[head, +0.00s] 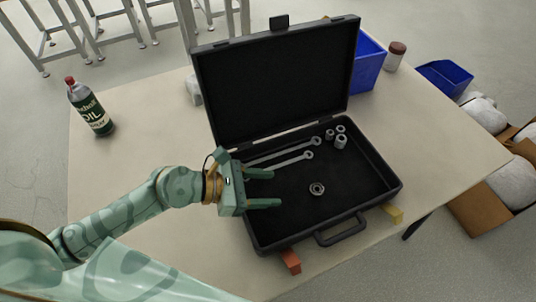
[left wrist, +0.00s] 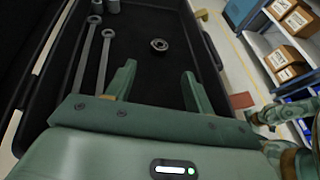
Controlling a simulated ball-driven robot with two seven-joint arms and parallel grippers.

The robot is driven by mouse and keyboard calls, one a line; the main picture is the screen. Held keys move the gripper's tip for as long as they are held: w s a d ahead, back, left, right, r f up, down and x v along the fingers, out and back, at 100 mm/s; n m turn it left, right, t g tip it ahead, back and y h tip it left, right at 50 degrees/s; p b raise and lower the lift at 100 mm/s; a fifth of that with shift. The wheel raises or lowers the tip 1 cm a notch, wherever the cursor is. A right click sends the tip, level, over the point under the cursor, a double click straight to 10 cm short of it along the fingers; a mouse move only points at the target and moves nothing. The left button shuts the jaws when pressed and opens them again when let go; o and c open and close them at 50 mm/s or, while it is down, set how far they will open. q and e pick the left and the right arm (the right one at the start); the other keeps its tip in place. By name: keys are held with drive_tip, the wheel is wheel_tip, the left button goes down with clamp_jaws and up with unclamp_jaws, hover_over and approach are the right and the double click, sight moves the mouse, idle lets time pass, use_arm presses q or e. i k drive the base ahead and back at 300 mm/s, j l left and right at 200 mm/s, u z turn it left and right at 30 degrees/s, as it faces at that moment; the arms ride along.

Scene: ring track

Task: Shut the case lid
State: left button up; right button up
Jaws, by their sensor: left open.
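The black case (head: 372,200) stands open on the table, its lid (head: 275,85) upright and leaning slightly back at the rear. In the case lie two wrenches (head: 290,160), several sockets (head: 341,141) and a nut-like ring (head: 317,188). My left gripper (head: 268,189) is open and empty, over the left part of the case tray. In the left wrist view the open fingers (left wrist: 157,88) point into the tray, with the wrenches (left wrist: 88,60) to the left and the ring (left wrist: 159,45) ahead. My right gripper is not in view.
An oil bottle (head: 90,107) stands at the table's left. A blue bin (head: 367,62) and a jar (head: 395,56) are behind the case. A red block (head: 290,261) and a yellow block (head: 394,214) lie by its front edge.

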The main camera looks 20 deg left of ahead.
sight(283, 78)
drive_tip(key=k+l, duration=0.25)
drive_tip(key=k, duration=0.25)
drive_tip(key=k+l, duration=0.2)
drive_tip(key=k, duration=0.25)
drive_tip(key=k+l, duration=0.25)
drive_tip(key=k, duration=0.25)
